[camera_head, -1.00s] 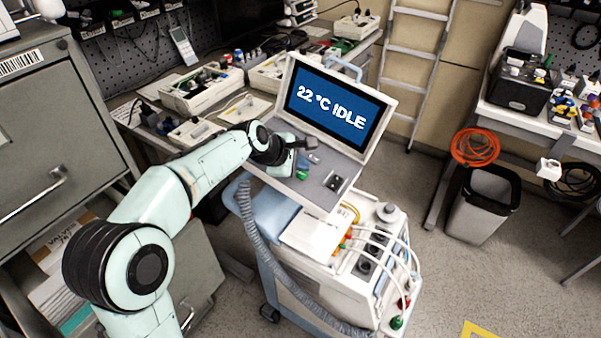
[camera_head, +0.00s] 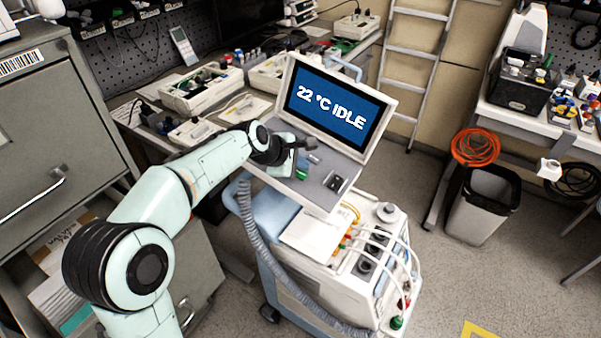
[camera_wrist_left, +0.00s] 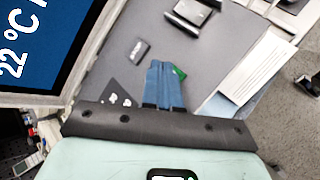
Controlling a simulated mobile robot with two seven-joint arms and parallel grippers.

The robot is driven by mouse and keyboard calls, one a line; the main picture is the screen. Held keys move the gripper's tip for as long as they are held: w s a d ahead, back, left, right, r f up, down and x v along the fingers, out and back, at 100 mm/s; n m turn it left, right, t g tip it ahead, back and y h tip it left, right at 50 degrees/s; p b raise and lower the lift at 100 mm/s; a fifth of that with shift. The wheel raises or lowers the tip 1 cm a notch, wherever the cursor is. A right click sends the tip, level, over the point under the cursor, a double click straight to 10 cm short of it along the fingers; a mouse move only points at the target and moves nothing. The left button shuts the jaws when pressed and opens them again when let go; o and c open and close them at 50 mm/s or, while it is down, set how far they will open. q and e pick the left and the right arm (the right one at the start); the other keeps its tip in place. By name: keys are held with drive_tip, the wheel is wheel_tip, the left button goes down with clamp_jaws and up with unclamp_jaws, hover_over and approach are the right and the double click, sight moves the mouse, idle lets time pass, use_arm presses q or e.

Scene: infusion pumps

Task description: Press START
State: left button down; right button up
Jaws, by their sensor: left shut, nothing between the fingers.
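The machine's tilted screen (camera_head: 338,106) reads "22 °C IDLE" in white on blue. Below it is a grey control panel (camera_head: 318,189) with a green button (camera_head: 302,175); its label cannot be read. My left gripper (camera_head: 301,164) is shut and empty, low over the panel beside the green button. In the left wrist view its blue fingers (camera_wrist_left: 165,82) partly cover the green button (camera_wrist_left: 179,73), which shows at the right of the tips. I cannot tell whether they touch. My right gripper is not in view.
On the panel are a small grey block (camera_wrist_left: 138,50) and a black switch (camera_head: 335,182). A grey hose (camera_head: 262,245) hangs along the machine's left side. A cluttered bench (camera_head: 150,95) stands behind. The floor to the right is partly clear, with a bin (camera_head: 480,207).

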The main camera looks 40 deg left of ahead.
sight(304, 178)
use_arm(q)
drive_tip(key=shift+f, duration=0.15)
drive_tip(key=shift+a+f, duration=0.1)
drive_tip(key=shift+f, duration=0.2)
drive_tip(key=shift+f+b, duration=0.35)
drive_tip(key=shift+f, duration=0.05)
idle(0.5)
idle(0.3)
drive_tip(key=shift+r+p, duration=0.8)
drive_tip(key=shift+p, duration=0.1)
drive_tip(key=shift+d+r+p, duration=0.2)
drive_tip(key=shift+r+p, duration=0.3)
drive_tip(key=shift+r, duration=0.05)
drive_tip(key=r+p, duration=0.3)
drive_tip(key=r, duration=0.1)
drive_tip(key=shift+w+d+p, duration=0.1)
drive_tip(key=shift+d+p, duration=0.25)
